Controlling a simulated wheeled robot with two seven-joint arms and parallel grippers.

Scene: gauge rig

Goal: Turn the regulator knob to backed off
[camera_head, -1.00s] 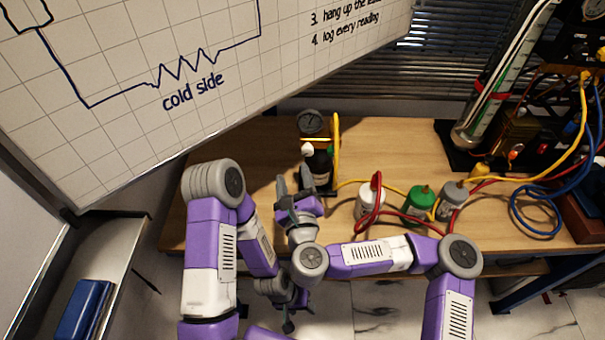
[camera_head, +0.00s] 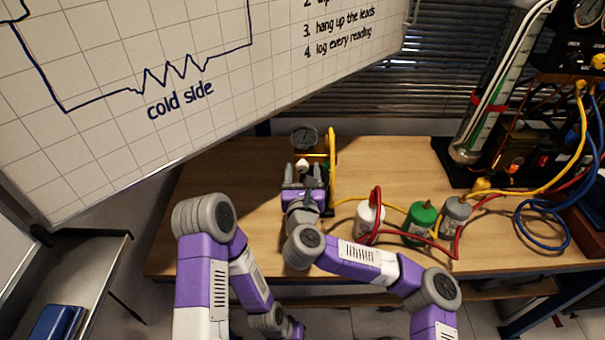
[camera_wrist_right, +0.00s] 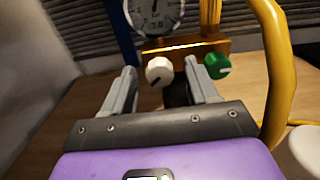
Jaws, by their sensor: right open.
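The white knob (camera_wrist_right: 159,70), which looks like the regulator knob, sits on the front of a brass block (camera_wrist_right: 185,46) below a round gauge (camera_wrist_right: 156,14). A dark mark shows on its lower part. In the head view the knob (camera_head: 302,163) is small and pale. My right gripper (camera_head: 304,170) is open in front of it. In the right wrist view, the fingertips of this gripper (camera_wrist_right: 161,71) are on either side of the knob, with gaps showing and no visible grip. My left arm hangs at the lower left; its gripper (camera_head: 292,328) is partly hidden and unclear.
A green knob (camera_wrist_right: 217,66) is close to the right finger in the wrist view. A yellow hose (camera_head: 332,165) stands just right of the rig. White (camera_head: 367,222), green (camera_head: 420,224) and grey (camera_head: 456,216) bottles stand further right on the wooden table (camera_head: 230,210).

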